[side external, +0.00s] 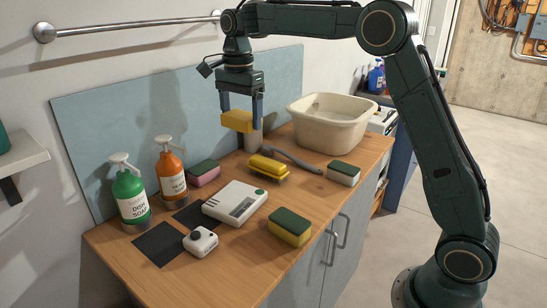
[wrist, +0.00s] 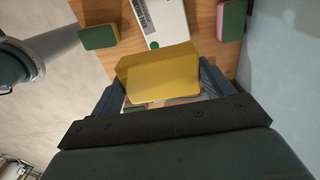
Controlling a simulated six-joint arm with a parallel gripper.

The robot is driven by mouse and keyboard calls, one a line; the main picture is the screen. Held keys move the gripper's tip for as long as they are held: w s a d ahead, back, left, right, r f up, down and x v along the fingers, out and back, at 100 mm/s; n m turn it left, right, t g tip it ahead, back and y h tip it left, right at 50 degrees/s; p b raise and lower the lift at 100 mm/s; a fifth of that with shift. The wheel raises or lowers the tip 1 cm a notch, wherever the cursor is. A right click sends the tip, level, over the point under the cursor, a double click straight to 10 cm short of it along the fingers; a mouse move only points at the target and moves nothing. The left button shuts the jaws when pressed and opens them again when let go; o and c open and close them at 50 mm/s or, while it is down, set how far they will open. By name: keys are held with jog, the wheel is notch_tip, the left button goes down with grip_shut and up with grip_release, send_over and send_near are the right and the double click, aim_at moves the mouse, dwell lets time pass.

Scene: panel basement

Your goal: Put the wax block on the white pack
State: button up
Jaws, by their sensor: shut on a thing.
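My gripper (side external: 242,112) is shut on a yellow wax block (side external: 237,121) and holds it in the air above the back part of the wooden counter. In the wrist view the wax block (wrist: 158,75) sits between the two fingers of my gripper (wrist: 163,88). The white pack (side external: 235,203) lies flat on the counter, lower and nearer the camera than the block, with a green dot and dark print on top. In the wrist view the white pack (wrist: 163,20) shows beyond the block, which hides part of it. Nothing visible lies on the pack.
A yellow brush (side external: 268,167), several sponges such as the green-yellow one (side external: 290,227), a small white device (side external: 200,241), and green (side external: 130,192) and orange (side external: 172,172) soap bottles surround the pack. A cream basin (side external: 333,122) stands at the back right. A grey cylinder stands below my gripper.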

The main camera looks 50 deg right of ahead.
jog(key=w+a, duration=0.1)
jog(key=a, duration=0.2)
send_over(235, 198)
notch_tip(235, 198, down, 16)
jog(key=shift+d+r, duration=0.1)
jog(key=shift+r, duration=0.1)
dwell(0.4)
jog(key=shift+f, duration=2.15)
jog(key=shift+f, duration=0.15)
jog(key=o, duration=1)
